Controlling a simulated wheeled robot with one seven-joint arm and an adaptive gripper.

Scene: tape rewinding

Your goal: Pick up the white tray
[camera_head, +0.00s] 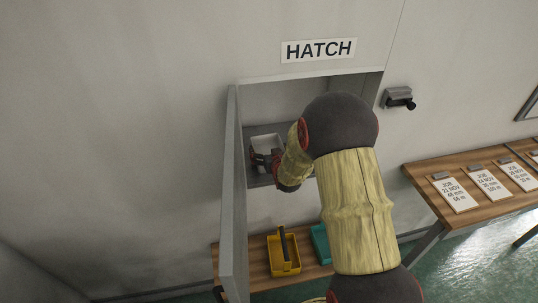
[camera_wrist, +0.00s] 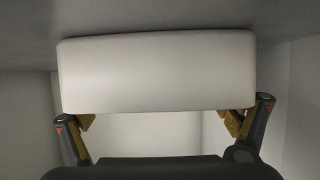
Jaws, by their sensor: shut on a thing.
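The white tray (camera_head: 266,141) is inside the open hatch, at the left of the opening in the head view. My gripper (camera_head: 264,158) reaches into the hatch and is shut on the tray. In the wrist view, the tray (camera_wrist: 155,70) fills the middle as a broad pale panel with rounded corners. My gripper's fingers (camera_wrist: 160,118) stand at its left and right, with tan pads against its sides. My arm hides part of the hatch and tray in the head view. I cannot tell whether the tray rests on the hatch floor.
The hatch door (camera_head: 232,190) stands open at the left, close to my arm. A bench below holds a yellow tray (camera_head: 284,262) with a dark upright bar and a teal tray (camera_head: 320,243). A wooden table (camera_head: 425,177) with job cards is at right. A grey wall fitting (camera_head: 398,97) is beside the hatch.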

